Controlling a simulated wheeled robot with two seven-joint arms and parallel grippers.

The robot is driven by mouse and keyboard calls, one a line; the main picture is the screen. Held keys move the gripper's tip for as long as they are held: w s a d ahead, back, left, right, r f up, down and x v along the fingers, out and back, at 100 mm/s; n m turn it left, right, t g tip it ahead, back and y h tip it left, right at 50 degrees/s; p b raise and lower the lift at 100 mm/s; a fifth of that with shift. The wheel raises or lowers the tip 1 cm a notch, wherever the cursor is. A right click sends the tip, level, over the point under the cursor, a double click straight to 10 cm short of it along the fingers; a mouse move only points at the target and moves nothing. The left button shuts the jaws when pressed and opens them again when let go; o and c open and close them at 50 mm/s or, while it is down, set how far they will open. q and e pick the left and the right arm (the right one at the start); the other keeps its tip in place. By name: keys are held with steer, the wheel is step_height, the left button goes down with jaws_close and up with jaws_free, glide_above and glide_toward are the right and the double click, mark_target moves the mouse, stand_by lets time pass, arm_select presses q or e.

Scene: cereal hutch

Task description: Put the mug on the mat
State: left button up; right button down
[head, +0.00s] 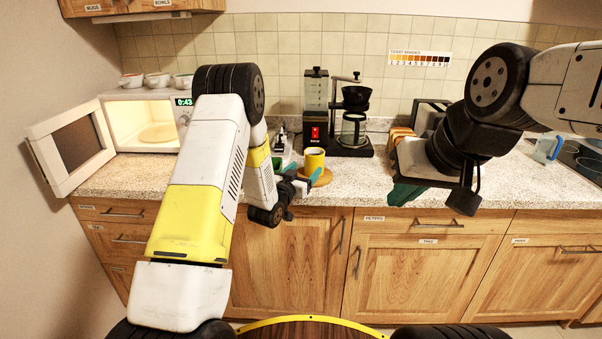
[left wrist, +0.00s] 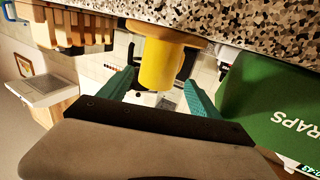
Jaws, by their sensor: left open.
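My left gripper (head: 296,184) is at the counter's front edge, just in front of the mug. Its teal fingers (left wrist: 158,82) are apart, with the mug beyond and between their tips; I cannot tell whether they touch it. My right gripper (head: 432,192) hangs over the counter edge at the right; its jaw opening is unclear.
A green bin marked SCRAPS (left wrist: 275,105) is close beside my left gripper. The coffee maker (head: 340,115) stands behind the mug to the right. An open microwave (head: 150,122) is at the left. A toaster (head: 428,117) and bread slices (head: 399,133) are near my right arm.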

arm_select(q)
steer(key=v, duration=0.5)
steer(key=shift+s+a, duration=0.1)
steer(key=shift+s, duration=0.2)
steer(key=shift+r, duration=0.15)
